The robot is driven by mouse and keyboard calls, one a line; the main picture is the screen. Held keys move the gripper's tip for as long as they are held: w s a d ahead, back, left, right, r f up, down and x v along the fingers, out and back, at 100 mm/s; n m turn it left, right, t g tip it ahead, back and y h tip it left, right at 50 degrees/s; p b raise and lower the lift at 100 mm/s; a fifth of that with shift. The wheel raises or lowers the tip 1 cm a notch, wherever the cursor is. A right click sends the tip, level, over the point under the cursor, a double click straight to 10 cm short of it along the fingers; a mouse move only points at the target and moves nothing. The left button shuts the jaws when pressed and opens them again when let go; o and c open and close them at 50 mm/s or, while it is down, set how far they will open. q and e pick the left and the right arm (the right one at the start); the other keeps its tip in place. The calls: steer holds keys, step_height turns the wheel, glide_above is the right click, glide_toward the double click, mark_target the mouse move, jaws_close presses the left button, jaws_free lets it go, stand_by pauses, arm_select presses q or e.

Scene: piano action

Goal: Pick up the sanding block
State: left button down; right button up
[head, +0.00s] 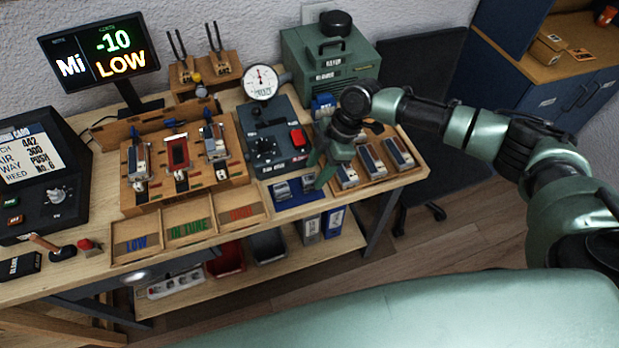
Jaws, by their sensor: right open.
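My right gripper (322,172) is open, pointing down over the bench between a blue mat (313,207) and a wooden tray (379,185). Two small grey-and-blue blocks (282,191) lie on the mat, just left of the fingers. Several grey, blue and red-brown blocks (371,161) stand in the tray, to the right of the fingers. I cannot tell for sure which piece is the sanding block. The gripper and wrist hide part of the bench behind them. My left gripper is out of view.
A gauge box (265,147) with a red switch and a green blower machine (325,62) stand behind. A wooden rack (187,167) holds more blocks, with labelled bins (188,229) in front. The bench's front edge is close.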

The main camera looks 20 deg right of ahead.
mark_target(309, 178)
steer(key=x, duration=0.1)
steer(key=p+x, duration=0.1)
steer(key=x, duration=0.1)
steer(key=shift+w+a+f, duration=0.1)
steer(key=shift+a+f, duration=0.1)
steer(key=shift+a, duration=0.15)
steer(key=shift+f, duration=0.2)
jaws_close()
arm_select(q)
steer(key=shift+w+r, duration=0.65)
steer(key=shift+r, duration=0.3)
